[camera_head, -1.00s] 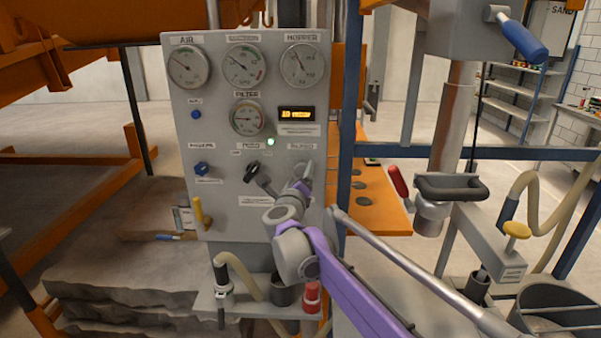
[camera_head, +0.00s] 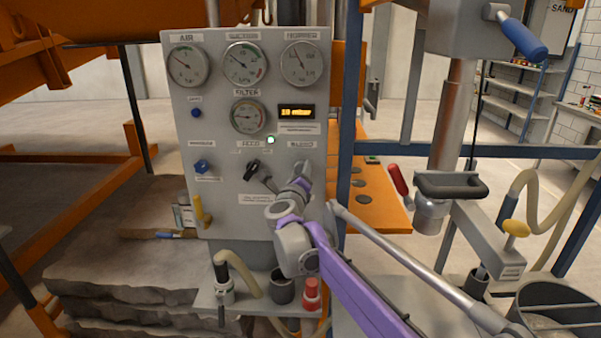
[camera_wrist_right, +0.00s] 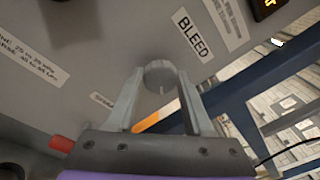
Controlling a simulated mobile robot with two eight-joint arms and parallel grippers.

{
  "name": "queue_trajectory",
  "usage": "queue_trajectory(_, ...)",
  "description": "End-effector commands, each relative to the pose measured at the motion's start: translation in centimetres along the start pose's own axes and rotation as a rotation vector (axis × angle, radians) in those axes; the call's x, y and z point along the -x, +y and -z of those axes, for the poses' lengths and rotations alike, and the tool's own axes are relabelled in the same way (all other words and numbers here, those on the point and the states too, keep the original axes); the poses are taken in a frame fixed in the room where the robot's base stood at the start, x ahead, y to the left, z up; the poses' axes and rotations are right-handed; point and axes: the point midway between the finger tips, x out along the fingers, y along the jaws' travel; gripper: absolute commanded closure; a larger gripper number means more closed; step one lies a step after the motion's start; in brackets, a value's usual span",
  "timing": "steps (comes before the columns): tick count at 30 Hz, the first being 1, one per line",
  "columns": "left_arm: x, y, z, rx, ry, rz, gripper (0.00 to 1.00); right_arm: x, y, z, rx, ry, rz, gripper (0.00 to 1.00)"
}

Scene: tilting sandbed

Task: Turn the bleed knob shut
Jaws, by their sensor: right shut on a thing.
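The bleed knob (camera_wrist_right: 160,74) is a small grey round knob on the panel, below the BLEED label (camera_wrist_right: 194,36) in the right wrist view. My right gripper (camera_wrist_right: 160,86) has its two fingers on either side of the knob, closed on it. In the head view my right gripper (camera_head: 302,170) reaches the lower right of the grey control panel (camera_head: 225,220), and it hides the knob there. The BLEED label (camera_head: 301,144) is just above it. My left gripper is not in view.
A black knob (camera_head: 252,169) with a lever sits left of my right gripper. Gauges and a lit display (camera_head: 296,112) are above. A blue post (camera_head: 347,130) stands close on the right.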

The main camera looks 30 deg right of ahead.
Motion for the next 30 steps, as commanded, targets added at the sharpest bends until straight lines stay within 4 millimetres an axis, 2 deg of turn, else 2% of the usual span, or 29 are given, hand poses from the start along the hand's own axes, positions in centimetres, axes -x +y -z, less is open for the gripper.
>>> queue_trajectory(11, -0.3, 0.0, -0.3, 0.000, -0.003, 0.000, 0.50, 0.0, 0.0, 0.1, 0.118, -0.008, 0.012, 1.00)
queue_trajectory(30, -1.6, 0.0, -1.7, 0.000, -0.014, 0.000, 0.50, -0.1, 0.0, 0.3, 0.696, -0.054, 0.058, 1.00)
